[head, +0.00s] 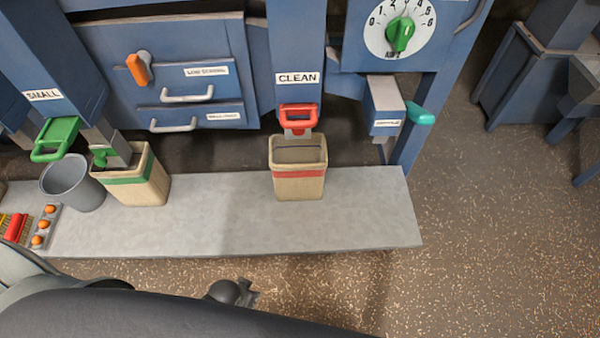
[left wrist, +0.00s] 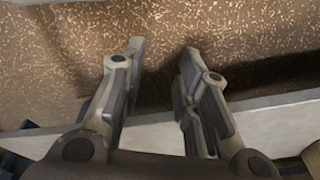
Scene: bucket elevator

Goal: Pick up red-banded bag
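The red-banded bag (head: 299,183) is tan, open at the top and upright on the grey bench, below the CLEAN chute and its red handle (head: 298,116). My left gripper (head: 250,295) is in front of the bench, at the bottom of the head view, apart from the bag. In the left wrist view its two fingers (left wrist: 162,70) are spread with nothing between them. A tan object (left wrist: 312,158) shows partly at the lower right corner there; I cannot tell what it is. My right gripper is not in view.
The grey bench (head: 355,215) is clear right of the bag. A green-banded bag (head: 135,190) and a grey bucket (head: 72,185) stand left. A blue machine with drawers (head: 190,93), a dial (head: 400,30) and a teal-handled lever (head: 420,114) rises behind. Speckled floor lies right.

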